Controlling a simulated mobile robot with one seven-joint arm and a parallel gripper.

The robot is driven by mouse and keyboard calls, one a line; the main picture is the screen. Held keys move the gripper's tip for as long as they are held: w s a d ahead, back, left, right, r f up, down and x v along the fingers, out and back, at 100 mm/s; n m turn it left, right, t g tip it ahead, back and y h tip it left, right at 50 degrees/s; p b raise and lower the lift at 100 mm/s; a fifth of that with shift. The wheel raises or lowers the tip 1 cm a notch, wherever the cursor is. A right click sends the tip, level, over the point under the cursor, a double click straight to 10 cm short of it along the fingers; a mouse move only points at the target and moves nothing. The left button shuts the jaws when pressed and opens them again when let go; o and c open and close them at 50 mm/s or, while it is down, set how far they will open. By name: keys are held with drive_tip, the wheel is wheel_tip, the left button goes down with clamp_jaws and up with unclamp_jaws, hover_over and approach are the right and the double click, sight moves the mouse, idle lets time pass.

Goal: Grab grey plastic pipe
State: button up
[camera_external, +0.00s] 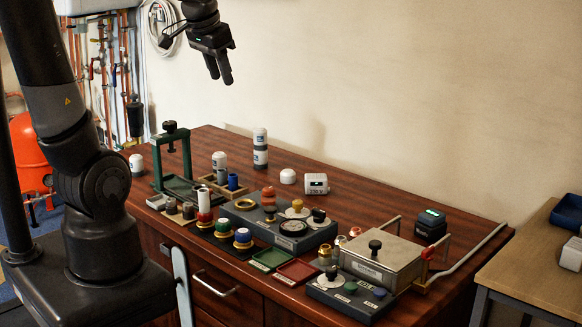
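A long, thin light grey pipe (474,252) lies along the right end of the wooden table. It looks bent near its front end, beside the metal box. It is the only thing I see that could be the grey plastic pipe, but its material cannot be told. My gripper (220,79) hangs high above the back left of the table, fingers pointing down. It is far from the pipe and touches nothing. The two dark fingers show side by side, and how far apart they are is unclear.
A metal box (383,262) with upright rods and a red part stands just left of the pipe. A dark block (430,226) is behind it. A green frame (186,154), white-and-grey cylinders (260,150) and several small fittings crowd the table. Another wooden table (530,275) is at right.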

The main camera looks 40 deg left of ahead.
drive_tip(key=w+a+f+g, duration=0.1)
drive_tip(key=w+a+f, duration=0.2)
drive_tip(key=w+a, duration=0.3)
drive_tip(key=m+g, duration=0.3)
hover_over(222, 173)
drive_tip(key=a, duration=0.2)
wheel_tip(222, 173, down, 24)
drive_tip(key=shift+h, duration=0.3)
drive_tip(key=f, duration=0.7)
drive_tip(key=d+f, duration=0.1)
drive_tip(key=f, duration=0.2)
drive_tip(key=shift+w+f, duration=0.3)
drive_tip(key=shift+w, duration=0.1)
drive_tip(key=shift+c, duration=0.4)
drive_tip(key=c, duration=0.6)
